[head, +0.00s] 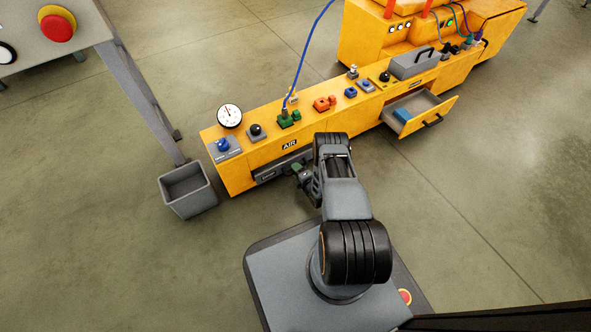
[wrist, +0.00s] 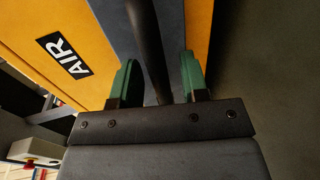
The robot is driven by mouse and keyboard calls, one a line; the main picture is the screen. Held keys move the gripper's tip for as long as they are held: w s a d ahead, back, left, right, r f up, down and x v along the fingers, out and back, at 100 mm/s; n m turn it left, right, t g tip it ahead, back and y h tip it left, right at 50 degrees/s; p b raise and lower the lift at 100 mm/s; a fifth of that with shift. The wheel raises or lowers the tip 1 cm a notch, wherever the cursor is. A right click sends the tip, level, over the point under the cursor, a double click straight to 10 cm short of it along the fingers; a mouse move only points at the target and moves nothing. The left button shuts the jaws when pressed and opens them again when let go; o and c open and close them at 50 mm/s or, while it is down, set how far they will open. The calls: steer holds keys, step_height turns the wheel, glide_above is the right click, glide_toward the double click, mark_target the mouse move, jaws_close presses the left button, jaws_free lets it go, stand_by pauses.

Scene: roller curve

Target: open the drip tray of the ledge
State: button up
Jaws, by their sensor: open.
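The yellow ledge (head: 330,125) runs diagonally across the head view. The drip tray (head: 270,176) is a dark grey front low in the ledge's near face, under the AIR label; its right part is hidden behind my arm. My gripper (head: 299,170) is at the tray front, partly hidden by my own wrist. In the wrist view my gripper (wrist: 159,80) is open, with one green fingertip on each side of a dark bar handle (wrist: 150,45). The bar stands before a grey panel, the tray front. I cannot tell whether the fingertips touch the bar.
A drawer (head: 437,116) stands open farther right on the ledge, with a blue item inside. A grey bin (head: 188,190) stands on the floor at the ledge's left end. A gauge, valves and buttons line the ledge top. The floor left of my base is clear.

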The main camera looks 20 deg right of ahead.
steer(key=shift+w+d, duration=0.1)
steer(key=shift+d, duration=0.1)
steer(key=shift+c, duration=0.9)
jaws_close()
